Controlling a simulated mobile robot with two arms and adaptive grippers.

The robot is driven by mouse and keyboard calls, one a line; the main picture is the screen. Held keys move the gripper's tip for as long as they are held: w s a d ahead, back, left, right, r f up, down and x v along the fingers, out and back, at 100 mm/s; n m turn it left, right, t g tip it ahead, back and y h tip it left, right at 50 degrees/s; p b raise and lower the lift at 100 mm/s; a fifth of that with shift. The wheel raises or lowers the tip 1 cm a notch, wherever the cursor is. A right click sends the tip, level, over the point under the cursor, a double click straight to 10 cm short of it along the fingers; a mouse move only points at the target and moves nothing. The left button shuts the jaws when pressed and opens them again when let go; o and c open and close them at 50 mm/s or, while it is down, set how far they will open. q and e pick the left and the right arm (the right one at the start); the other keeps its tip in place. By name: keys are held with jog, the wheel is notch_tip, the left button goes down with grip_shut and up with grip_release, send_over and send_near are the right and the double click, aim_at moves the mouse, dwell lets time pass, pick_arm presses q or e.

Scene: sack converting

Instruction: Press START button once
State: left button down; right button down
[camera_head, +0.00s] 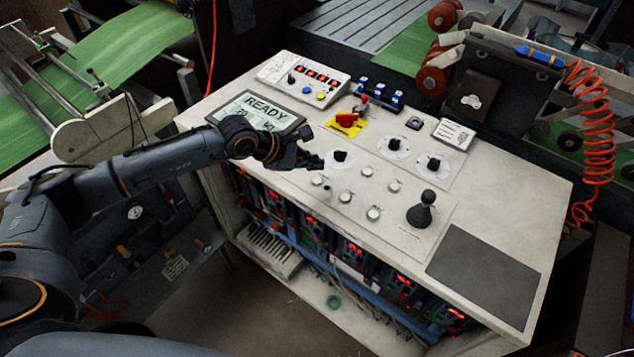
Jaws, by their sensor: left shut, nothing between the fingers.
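The control console (480,205) has a light top with a group of round pale buttons. Among them are one button (317,181) at the left, one (345,197) in the middle and one (373,213) nearer the front. Their labels are too small to read, so I cannot tell which is START. My left gripper (318,161) is shut and empty. Its tips are over the console top, just behind the leftmost pale button and left of a black knob (340,156). I cannot tell whether they touch the surface. My right gripper is not in view.
A display (258,110) reading READY is partly behind my left wrist. A coiled red cable (597,140) hangs at the right.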

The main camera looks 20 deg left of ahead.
aim_at(314, 181)
pick_arm(q)
jog(key=shift+f+b, duration=1.25)
jog(key=shift+f, duration=0.25)
jog(key=shift+f+b, duration=0.35)
jog(key=shift+b, duration=0.2)
